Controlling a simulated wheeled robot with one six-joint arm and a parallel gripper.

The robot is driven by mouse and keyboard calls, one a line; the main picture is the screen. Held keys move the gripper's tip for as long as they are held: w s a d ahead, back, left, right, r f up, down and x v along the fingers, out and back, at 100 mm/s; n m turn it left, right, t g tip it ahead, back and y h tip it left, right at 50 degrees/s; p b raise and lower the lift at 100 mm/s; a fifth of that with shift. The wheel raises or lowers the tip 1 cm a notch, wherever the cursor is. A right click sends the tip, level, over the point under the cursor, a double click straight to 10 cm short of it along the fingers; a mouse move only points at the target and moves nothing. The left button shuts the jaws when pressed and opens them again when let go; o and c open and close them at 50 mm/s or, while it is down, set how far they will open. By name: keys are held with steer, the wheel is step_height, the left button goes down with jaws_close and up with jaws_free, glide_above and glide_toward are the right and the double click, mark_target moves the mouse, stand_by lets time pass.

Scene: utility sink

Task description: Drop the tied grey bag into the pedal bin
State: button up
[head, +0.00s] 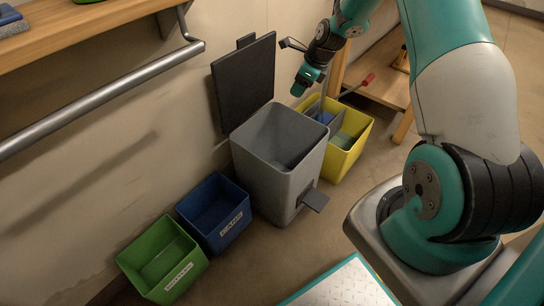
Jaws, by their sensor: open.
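The grey pedal bin (276,175) stands on the floor in the middle of the head view. Its dark lid (244,80) is tipped up against the wall, and its pedal (315,201) sticks out at the front right. The inside is shaded, and I cannot tell whether anything lies at the bottom. I cannot make out the tied grey bag anywhere. My gripper (311,84) is open, above and behind the bin's back right rim, with no bag visible in it.
A yellow bin (346,158) with blue and green contents stands behind the pedal bin. A blue bin (214,222) and a green bin (163,270) stand at the front left. A metal rail (110,95) runs along the wall. A wooden shelf unit (380,82) stands at the back.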

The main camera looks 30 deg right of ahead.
steer(key=p+v, duration=0.1)
steer(key=v, duration=0.5)
steer(key=s+a+r+n+g+y, duration=0.1)
steer(key=s+a+r+n, duration=0.4)
steer(key=a+r+n, duration=0.4)
steer(key=s+a+r+n, duration=0.45)
steer(key=a+n, duration=0.25)
steer(key=a, duration=0.5)
steer(key=s+a+r+n+g, duration=0.1)
steer(key=s+a+r+n, duration=0.15)
steer(key=s+n, duration=0.4)
steer(key=s+a+r+n+g, duration=0.1)
steer(key=s+a+n, duration=0.3)
steer(key=s+n, duration=0.3)
steer(key=s+a+r+n, duration=0.25)
steer(key=s+n, duration=0.25)
steer(key=s, duration=0.3)
step_height(320, 180, up, 22)
steer(key=p, duration=2.2)
steer(key=shift+a, duration=0.3)
